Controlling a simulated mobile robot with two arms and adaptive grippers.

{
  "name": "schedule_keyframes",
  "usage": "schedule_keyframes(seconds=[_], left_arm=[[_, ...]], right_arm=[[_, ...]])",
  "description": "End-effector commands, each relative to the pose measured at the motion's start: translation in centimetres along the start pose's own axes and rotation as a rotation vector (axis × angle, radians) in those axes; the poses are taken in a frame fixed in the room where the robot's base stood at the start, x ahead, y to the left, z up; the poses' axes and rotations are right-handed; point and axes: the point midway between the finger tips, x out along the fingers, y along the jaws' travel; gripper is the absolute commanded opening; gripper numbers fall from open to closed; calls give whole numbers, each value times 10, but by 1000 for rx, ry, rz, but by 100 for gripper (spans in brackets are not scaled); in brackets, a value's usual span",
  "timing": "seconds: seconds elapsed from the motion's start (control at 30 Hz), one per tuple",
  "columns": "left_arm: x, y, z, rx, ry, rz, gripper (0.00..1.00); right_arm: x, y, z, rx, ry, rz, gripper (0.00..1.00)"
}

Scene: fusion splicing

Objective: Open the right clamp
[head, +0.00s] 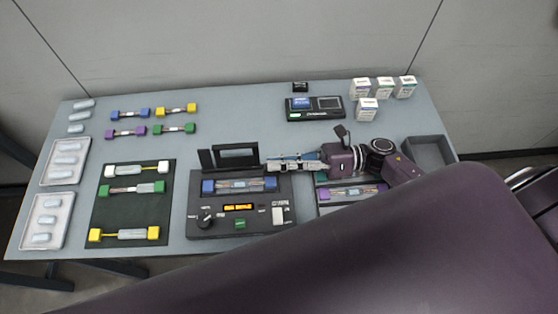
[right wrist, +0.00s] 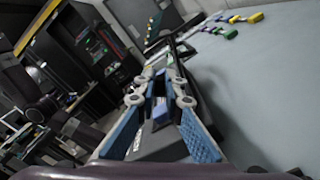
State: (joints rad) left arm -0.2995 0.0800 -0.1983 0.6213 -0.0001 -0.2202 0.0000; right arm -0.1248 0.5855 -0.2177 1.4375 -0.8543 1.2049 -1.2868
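The dark splicer (head: 262,226) sits at the front middle of the table in the head view. Its black lid frame (head: 237,153) stands raised at the back. A blue-ended fibre piece (head: 240,185) lies across the splicer's top. My right gripper (head: 271,165) is low over the splicer's back right corner, just right of the lid frame. In the right wrist view its two blue-padded fingers (right wrist: 166,74) stand apart, with a narrow gap and a dark part of the device between and beyond them. I cannot make out the right clamp clearly; the fingers are around its area. My left gripper is out of view.
A purple-ended fibre piece (head: 352,192) lies on a device right of the splicer, partly under my right arm. A green mat (head: 131,217) with fibre pieces is at left. A black device (head: 315,107), small white boxes (head: 384,87) and a grey bin (head: 430,149) stand behind and right.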

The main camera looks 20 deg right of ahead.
Motion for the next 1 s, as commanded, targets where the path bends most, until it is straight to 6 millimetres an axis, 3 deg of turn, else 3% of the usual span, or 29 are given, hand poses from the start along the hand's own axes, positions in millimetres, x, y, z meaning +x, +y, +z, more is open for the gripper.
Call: schedule_keyframes(seconds=[0.47,1.0], left_arm=[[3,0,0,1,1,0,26],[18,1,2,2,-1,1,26]], right_arm=[[-1,-2,2,62,2,-2,0],[-1,-15,14,507,3,-3,0]])
